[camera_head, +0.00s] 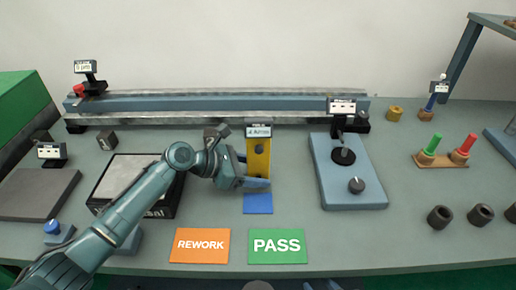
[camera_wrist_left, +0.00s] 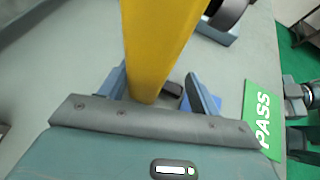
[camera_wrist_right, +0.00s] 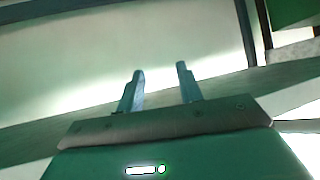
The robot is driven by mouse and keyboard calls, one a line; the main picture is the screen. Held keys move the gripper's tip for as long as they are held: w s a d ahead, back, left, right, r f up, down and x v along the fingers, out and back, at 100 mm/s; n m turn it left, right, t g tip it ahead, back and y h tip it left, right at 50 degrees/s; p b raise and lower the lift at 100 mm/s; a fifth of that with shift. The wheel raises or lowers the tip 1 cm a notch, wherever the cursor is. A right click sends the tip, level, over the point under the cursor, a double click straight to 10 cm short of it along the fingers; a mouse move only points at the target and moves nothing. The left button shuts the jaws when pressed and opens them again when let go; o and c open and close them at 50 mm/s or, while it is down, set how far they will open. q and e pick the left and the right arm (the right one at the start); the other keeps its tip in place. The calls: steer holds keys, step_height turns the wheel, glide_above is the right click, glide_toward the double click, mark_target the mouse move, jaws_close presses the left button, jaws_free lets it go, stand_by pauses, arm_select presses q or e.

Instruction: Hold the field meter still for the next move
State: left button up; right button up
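The field meter (camera_head: 258,158) is a yellow upright body with a dark knob and a small display on top, standing near the middle of the table. My left gripper (camera_head: 249,170) is low at the meter, with a finger on either side of its lower part. In the left wrist view the yellow body (camera_wrist_left: 155,45) passes between the fingers, close to the left finger. A gap shows between it and the right finger, so the gripper looks open around it. My right gripper (camera_wrist_right: 160,78) is open and empty in its own wrist view.
A blue pad (camera_head: 258,203) lies in front of the meter, with the orange REWORK card (camera_head: 201,245) and green PASS card (camera_head: 277,246) nearer. A blue-grey dial unit (camera_head: 350,185) stands right. A long rail (camera_head: 220,104) runs behind. A black-sided box (camera_head: 125,180) is left, by my left arm.

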jaws_close()
stand_by(1.6)
